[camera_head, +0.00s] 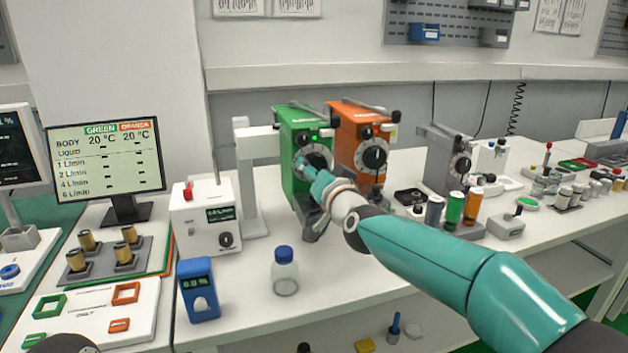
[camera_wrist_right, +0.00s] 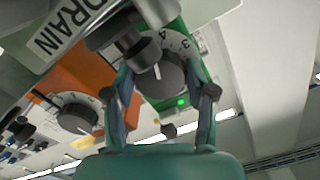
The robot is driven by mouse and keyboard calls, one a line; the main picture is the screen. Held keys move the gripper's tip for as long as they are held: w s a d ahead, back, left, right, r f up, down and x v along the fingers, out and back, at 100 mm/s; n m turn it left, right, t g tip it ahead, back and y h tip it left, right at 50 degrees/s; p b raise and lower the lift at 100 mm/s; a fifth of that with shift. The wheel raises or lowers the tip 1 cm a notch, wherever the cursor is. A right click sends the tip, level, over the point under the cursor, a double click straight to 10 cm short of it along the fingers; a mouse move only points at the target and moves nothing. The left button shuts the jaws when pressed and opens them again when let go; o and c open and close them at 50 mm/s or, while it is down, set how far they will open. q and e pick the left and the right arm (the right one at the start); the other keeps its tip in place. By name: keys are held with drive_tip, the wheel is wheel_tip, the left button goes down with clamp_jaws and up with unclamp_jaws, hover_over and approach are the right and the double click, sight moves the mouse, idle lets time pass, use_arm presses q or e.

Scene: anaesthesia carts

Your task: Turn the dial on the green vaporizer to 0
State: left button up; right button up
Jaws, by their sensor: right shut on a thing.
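In the wrist view, the dial (camera_wrist_right: 160,80) has a white pointer line and a white scale; the digits 3 and 4 show near the pointer. My right gripper (camera_wrist_right: 165,92) has one finger on each side of the dial and is shut on it. I cannot read the exact setting.
A white box with a red knob (camera_head: 204,222), a blue meter (camera_head: 198,290) and a blue-capped bottle (camera_head: 285,272) stand in front to the left. A screen (camera_head: 106,160) is further left. A grey vaporizer (camera_head: 445,160) and several small bottles stand to the right.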

drive_tip(key=shift+f+m+b, duration=0.2)
drive_tip(key=shift+m+b, duration=0.6)
drive_tip(key=shift+m, duration=0.4)
drive_tip(key=o, duration=1.2)
drive_tip(key=shift+r, duration=0.1)
drive_tip(key=shift+s+d, duration=0.1)
drive_tip(key=shift+s, duration=0.05)
drive_tip(key=v, duration=1.1)
drive_tip(key=shift+s+d, duration=0.2)
drive_tip(key=shift+s, duration=0.15)
drive_tip(key=shift+f, duration=0.2)
